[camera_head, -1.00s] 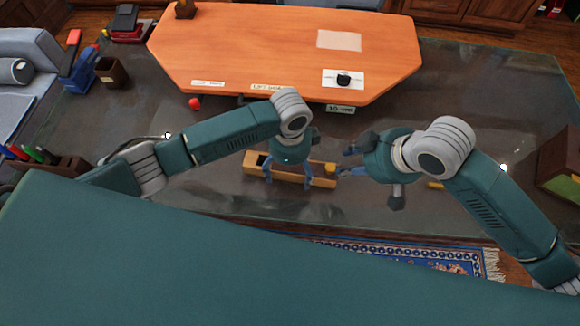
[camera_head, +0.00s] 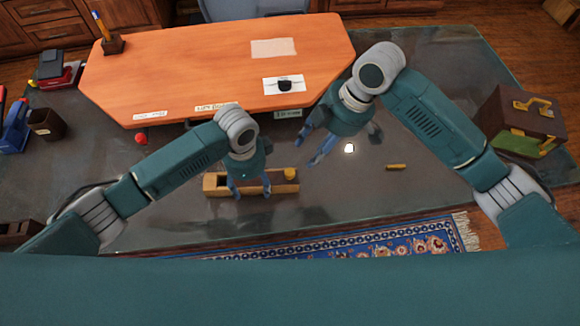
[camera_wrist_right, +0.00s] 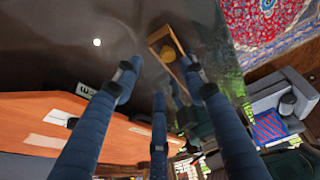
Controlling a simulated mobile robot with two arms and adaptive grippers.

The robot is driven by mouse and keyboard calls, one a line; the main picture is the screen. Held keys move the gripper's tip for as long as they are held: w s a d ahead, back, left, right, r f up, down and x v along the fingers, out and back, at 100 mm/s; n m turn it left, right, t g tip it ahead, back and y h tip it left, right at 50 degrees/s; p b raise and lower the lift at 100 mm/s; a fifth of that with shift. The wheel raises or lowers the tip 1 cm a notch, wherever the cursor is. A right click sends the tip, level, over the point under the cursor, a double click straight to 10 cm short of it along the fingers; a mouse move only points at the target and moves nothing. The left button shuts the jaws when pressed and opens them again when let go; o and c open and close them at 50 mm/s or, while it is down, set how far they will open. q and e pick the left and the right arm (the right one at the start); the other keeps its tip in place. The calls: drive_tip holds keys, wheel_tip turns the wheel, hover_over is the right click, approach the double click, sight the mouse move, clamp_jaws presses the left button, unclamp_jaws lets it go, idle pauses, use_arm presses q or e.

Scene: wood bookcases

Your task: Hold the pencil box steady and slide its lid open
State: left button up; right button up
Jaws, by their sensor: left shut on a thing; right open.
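The pencil box (camera_head: 282,188) is a long wooden box on the dark glossy tabletop, with a yellow knob (camera_head: 290,173) near its right end. A dark hollow shows at its left end. My left gripper (camera_head: 251,192) points down and is shut on the box around its middle, hiding part of it. My right gripper (camera_head: 314,147) is open and empty, above and right of the knob, apart from it. In the right wrist view the box (camera_wrist_right: 158,36) and knob (camera_wrist_right: 167,53) lie beyond the spread fingers (camera_wrist_right: 160,84).
An orange panel (camera_head: 210,70) with labels lies behind the box. A small red ball (camera_head: 141,138) is at its front edge. A yellow stick (camera_head: 396,167) lies right of the box. A brown case (camera_head: 522,115) stands at the right. The tabletop around the box is mostly clear.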

sight(291, 172)
drive_tip(key=a+f+n, duration=0.1)
drive_tip(key=f, duration=0.2)
drive_tip(key=a+f+n+g, duration=0.1)
drive_tip(key=a+f, duration=0.1)
drive_tip(key=f, duration=0.1)
drive_tip(key=a+f+n, duration=0.1)
drive_tip(key=a+f, duration=0.1)
drive_tip(key=f, duration=0.1)
drive_tip(key=shift+s, duration=0.25)
drive_tip(key=shift+d, duration=0.1)
drive_tip(key=shift+c, duration=0.3)
drive_tip(key=shift+g, duration=0.3)
clamp_jaws()
